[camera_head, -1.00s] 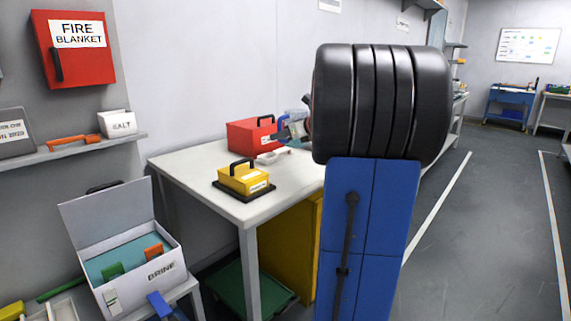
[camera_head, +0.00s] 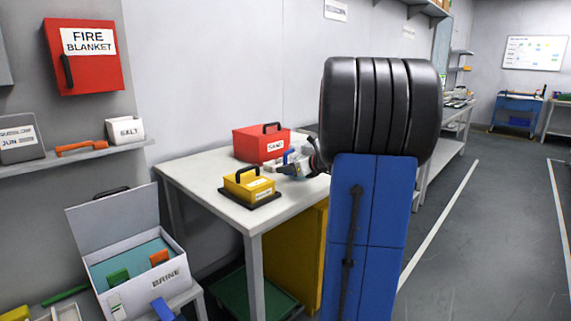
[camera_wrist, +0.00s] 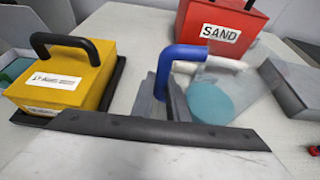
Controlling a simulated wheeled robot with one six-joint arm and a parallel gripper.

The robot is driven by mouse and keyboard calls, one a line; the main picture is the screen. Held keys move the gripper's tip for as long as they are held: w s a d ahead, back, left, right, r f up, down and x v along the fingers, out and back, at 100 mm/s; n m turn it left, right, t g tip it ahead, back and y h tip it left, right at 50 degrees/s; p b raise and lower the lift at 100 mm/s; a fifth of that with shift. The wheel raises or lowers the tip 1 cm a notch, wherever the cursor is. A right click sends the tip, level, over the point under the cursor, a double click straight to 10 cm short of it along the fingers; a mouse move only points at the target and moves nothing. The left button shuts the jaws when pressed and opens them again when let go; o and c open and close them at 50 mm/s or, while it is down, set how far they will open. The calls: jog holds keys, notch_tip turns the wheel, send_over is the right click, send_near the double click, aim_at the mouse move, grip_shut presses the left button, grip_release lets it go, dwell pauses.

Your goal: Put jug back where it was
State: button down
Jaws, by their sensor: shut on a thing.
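The jug has a clear body with teal contents (camera_wrist: 218,98) and a blue handle (camera_wrist: 183,53) in the wrist view. My gripper (camera_wrist: 165,90) is shut on the blue handle. In the head view the jug's blue handle (camera_head: 289,156) shows small between the red box and my gripper (camera_head: 297,168), over the white table (camera_head: 215,190). My arm hides most of the jug there. The jug looks about upright. I cannot tell whether its base touches the table.
A red SAND box (camera_head: 256,145) stands behind the jug. A yellow box (camera_head: 246,184) with a black handle sits on a dark tray to the left. A grey block (camera_wrist: 289,84) lies right of the jug in the wrist view.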

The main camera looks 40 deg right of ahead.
dwell(0.3)
jog(key=c, duration=2.2)
grip_release()
jog(key=shift+f, duration=0.15)
jog(key=o, duration=0.5)
jog(key=shift+c, duration=0.2)
jog(key=v, duration=1.2)
